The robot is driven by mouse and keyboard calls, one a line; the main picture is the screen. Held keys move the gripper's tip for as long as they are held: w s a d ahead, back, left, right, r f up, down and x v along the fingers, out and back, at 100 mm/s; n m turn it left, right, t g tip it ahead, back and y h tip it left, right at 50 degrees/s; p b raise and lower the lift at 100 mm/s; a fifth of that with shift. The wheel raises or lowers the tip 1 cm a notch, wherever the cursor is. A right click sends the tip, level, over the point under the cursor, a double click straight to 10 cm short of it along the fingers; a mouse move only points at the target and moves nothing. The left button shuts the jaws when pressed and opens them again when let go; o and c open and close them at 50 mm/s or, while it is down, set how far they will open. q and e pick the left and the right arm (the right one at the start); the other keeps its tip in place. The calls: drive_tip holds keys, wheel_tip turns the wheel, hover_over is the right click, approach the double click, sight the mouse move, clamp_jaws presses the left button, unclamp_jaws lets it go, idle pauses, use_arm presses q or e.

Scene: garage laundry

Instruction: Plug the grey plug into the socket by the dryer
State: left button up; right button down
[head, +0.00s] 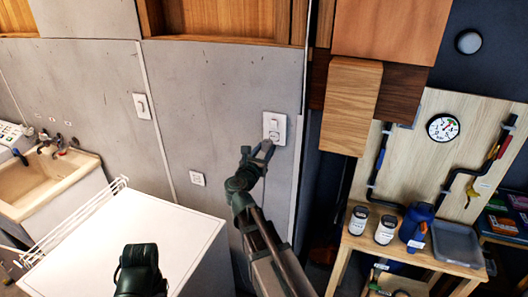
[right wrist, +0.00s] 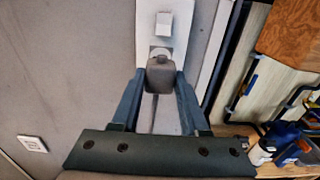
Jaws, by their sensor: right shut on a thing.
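The grey plug (right wrist: 160,75) is between the fingers of my right gripper (right wrist: 161,85) in the right wrist view, and the gripper is shut on it. A thin cord hangs below the plug. The plug is right in front of the lower part of a white wall plate (right wrist: 178,35), covering part of the round socket (right wrist: 160,51). I cannot tell whether its pins are inside. In the head view my right gripper (head: 262,150) is at the wall just below the plate (head: 274,122). The white dryer (head: 150,238) stands left of it.
Another plate (head: 197,178) is lower left on the wall and a switch (head: 140,106) higher left. A wire rack (head: 75,220) stands beside the dryer, near a sink (head: 45,182). Wooden boards (head: 350,105) and a workbench (head: 400,246) with bottles are to the right.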

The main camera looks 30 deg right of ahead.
drive_tip(key=shift+x, duration=2.25)
drive_tip(key=shift+w+d, duration=0.3)
drive_tip(key=shift+d, duration=0.1)
drive_tip(key=shift+c, duration=1.7)
unclamp_jaws()
approach(271, 141)
drive_tip(key=shift+w+a+f, duration=0.15)
drive_tip(key=shift+a+f, duration=0.55)
drive_tip(key=shift+f, duration=0.3)
drive_tip(key=shift+f, duration=0.1)
